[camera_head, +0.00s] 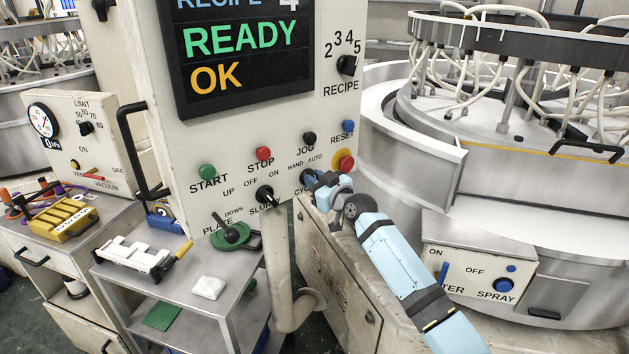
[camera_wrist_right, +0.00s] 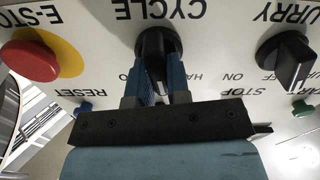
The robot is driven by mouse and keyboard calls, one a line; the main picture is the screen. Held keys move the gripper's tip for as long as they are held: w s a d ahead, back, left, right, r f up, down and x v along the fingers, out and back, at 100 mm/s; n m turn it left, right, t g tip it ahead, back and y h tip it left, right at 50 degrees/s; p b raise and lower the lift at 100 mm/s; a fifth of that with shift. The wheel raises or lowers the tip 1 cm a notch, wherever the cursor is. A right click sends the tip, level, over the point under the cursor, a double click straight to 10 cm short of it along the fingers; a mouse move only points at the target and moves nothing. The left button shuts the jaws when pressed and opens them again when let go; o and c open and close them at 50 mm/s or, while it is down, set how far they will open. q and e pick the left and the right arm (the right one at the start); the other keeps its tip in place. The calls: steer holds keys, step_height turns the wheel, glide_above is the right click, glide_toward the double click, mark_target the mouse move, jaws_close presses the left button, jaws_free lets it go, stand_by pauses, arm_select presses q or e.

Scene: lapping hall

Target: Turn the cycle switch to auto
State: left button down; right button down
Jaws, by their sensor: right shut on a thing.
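The cycle switch is a black rotary knob on the pale control panel, under the HAND and AUTO labels. In the head view it (camera_head: 305,176) is partly hidden by my right gripper (camera_head: 315,181), which reaches it from the lower right. In the right wrist view, upside down, the knob (camera_wrist_right: 154,44) sits between the two blue fingers of my right gripper (camera_wrist_right: 160,78), which is shut on it. The knob points roughly between HAND and AUTO; the fingers hide much of the labels, so its exact setting is unclear. My left gripper is not in view.
The red emergency stop (camera_head: 345,162) is close beside my right gripper. The slurry switch (camera_head: 265,194) is on the other side. Jog (camera_head: 309,138) and reset (camera_head: 348,126) buttons are above. A pale pipe (camera_head: 290,300) and grey cart (camera_head: 225,300) stand below left.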

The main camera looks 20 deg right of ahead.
steer(key=m, duration=0.4)
steer(key=shift+d+m, duration=0.1)
steer(key=shift+m, duration=0.2)
steer(key=shift+w+d+m+p, duration=0.1)
steer(key=shift+m+p, duration=0.3)
steer(key=shift+m, duration=1.2)
steer(key=c, duration=1.1)
jaws_free()
steer(key=b+v, duration=0.1)
steer(key=v, duration=1.2)
steer(key=shift+s+d+b, duration=0.2)
steer(key=shift+s+b, duration=0.2)
